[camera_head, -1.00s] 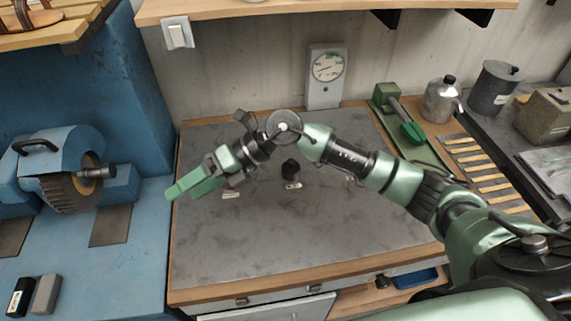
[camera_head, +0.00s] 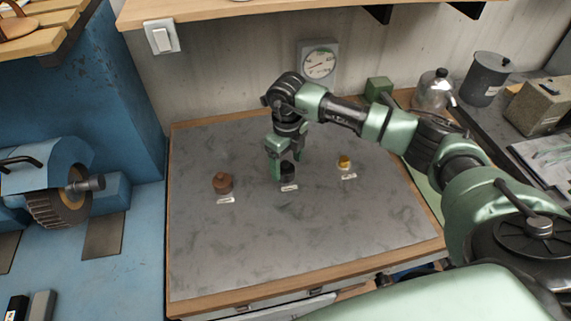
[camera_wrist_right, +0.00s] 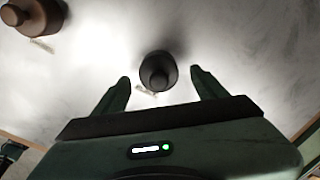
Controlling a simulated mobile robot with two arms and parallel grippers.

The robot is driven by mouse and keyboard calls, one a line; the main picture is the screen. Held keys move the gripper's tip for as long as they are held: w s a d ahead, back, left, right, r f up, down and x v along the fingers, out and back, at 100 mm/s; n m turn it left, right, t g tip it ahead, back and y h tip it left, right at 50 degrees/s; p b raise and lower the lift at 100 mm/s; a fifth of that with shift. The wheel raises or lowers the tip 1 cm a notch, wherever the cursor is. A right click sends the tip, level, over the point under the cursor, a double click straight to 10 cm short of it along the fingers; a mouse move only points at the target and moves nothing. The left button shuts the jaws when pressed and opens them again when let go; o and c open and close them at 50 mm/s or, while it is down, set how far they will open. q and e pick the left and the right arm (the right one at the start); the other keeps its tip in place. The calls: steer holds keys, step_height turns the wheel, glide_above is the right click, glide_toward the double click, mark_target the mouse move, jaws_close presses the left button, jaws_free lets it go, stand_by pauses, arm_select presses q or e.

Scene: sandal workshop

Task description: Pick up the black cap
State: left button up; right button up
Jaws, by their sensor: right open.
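The black cap (camera_head: 289,169) stands upright on the grey worktop, behind a small white label. My right gripper (camera_head: 281,172) points down over it, and one finger partly hides its left side. In the right wrist view the black cap (camera_wrist_right: 157,71) lies between and a little beyond the two spread fingertips of my right gripper (camera_wrist_right: 160,77), with a gap on both sides. The right gripper is open and empty. My left gripper is not in view.
A brown knobbed piece (camera_head: 222,182) stands to the left of the cap and a small yellow piece (camera_head: 344,161) to the right, each with a label. A dial gauge (camera_head: 319,63) stands behind against the wall. The front of the worktop (camera_head: 300,235) is clear.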

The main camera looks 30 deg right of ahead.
steer(key=shift+f, duration=0.75)
steer(key=c, duration=1.4)
steer(key=shift+r, duration=0.1)
steer(key=shift+r, duration=0.6)
step_height(320, 180, up, 18)
steer(key=f+b, duration=0.1)
steer(key=b, duration=0.4)
step_height(320, 180, up, 6)
steer(key=p, duration=0.4)
glide_above(286, 163)
steer(key=shift+s+f, duration=0.1)
steer(key=shift+f, duration=0.05)
